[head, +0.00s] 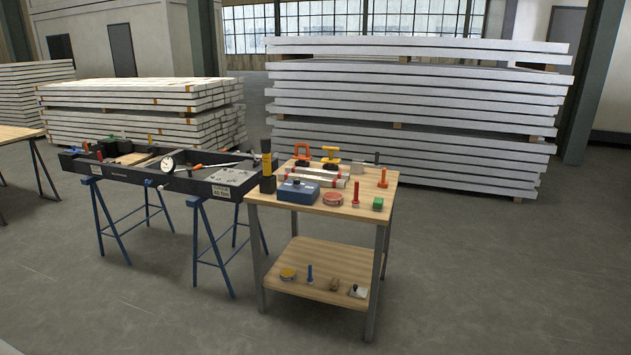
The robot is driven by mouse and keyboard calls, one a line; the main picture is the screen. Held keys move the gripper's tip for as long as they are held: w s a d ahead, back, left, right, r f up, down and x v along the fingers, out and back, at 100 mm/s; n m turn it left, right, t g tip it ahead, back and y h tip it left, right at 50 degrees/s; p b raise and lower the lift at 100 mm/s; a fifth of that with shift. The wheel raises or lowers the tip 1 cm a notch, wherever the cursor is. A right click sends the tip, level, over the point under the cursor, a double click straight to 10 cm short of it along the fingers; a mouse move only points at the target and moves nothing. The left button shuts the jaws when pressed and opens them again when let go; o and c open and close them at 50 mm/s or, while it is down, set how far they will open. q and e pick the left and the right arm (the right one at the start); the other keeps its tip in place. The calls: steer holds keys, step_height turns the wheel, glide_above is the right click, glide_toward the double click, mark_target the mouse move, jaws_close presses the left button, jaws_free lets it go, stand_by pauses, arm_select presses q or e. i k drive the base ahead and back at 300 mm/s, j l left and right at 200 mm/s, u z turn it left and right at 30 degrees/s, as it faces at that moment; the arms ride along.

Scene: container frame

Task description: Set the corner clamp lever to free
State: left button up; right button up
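A black container frame (125,172) rests on blue trestles at the left centre. A round white dial (168,164) sits on its near side. Thin rods with a red-orange handle (190,167) lie across the frame by the dial. A black and yellow upright piece (266,165) stands where the frame's right end meets the table. A grey plate (232,177) lies at the frame's right corner. I cannot tell which part is the corner clamp lever, or how it is set, at this distance. Neither of my grippers is in view.
A wooden two-level table (335,207) stands right of the frame, holding a blue box (299,191), an orange clamp (302,153), a green block (378,204) and small tools. Its lower shelf (325,262) holds small items. Stacked grey beams (420,105) stand behind. The floor in front is clear.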

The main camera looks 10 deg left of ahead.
mark_target(189, 171)
steer(key=i+l, duration=0.15)
steer(key=i, duration=0.45)
steer(key=i+l, duration=0.1)
steer(key=i, duration=0.55)
steer(key=i+l, duration=0.15)
steer(key=i, duration=0.45)
steer(key=i+j, duration=0.95)
steer(key=j, duration=0.35)
steer(key=i+j, duration=0.1)
steer(key=j, duration=0.35)
steer(key=i+j, duration=0.1)
steer(key=j, duration=0.4)
steer(key=i+j+u, duration=0.1)
steer(key=j, duration=1.1)
steer(key=i+j, duration=0.15)
steer(key=j, duration=0.65)
steer(key=k+j, duration=0.3)
